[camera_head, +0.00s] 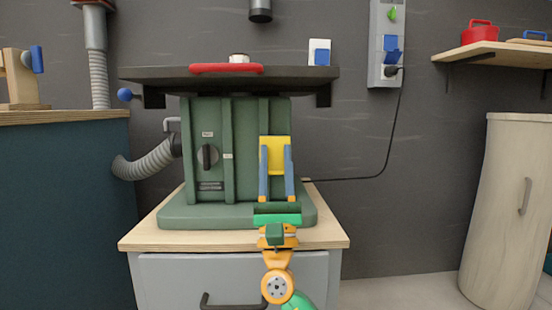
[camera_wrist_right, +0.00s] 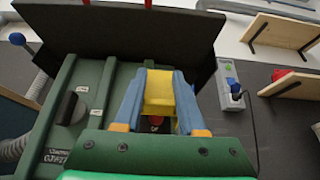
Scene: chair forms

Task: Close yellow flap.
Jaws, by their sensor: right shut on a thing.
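The yellow flap (camera_head: 276,157) is on the front of the green machine (camera_head: 230,135), right of its dial. In the right wrist view the yellow flap (camera_wrist_right: 160,90) stands raised, with a small red button (camera_wrist_right: 155,122) visible below it. My right gripper (camera_head: 276,150) reaches up to the flap from below. Its two blue fingers lie on either side of the flap and are shut on it; they also show in the right wrist view (camera_wrist_right: 161,85). The exact contact at the fingertips is hard to see. My left gripper is not in view.
A wooden-topped grey cabinet (camera_head: 150,243) carries the machine. A grey hose (camera_head: 147,162) runs at left. A power box (camera_head: 387,45) hangs on the wall at right.

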